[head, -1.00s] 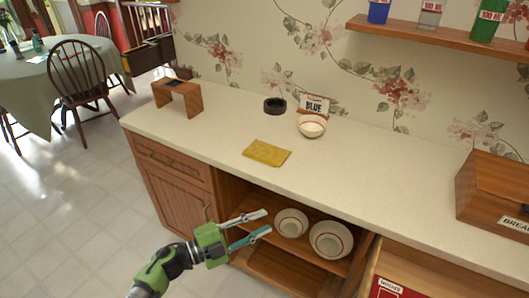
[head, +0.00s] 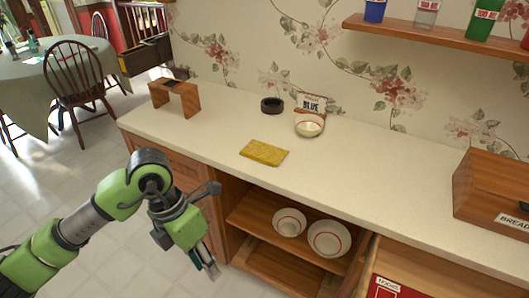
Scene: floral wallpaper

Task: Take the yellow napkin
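The yellow napkin (head: 264,152) lies flat and folded on the pale countertop (head: 350,170), near its front edge. My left gripper (head: 208,268) is in front of the cabinet, below counter level and to the lower left of the napkin. It points downward and is apart from the napkin. Its fingers are seen nearly edge-on, so their opening is unclear. Nothing shows between them. My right gripper is out of view.
A bread box (head: 490,190) is at right. Bowls (head: 329,239) sit in the open cabinet below. The counter around the napkin is clear.

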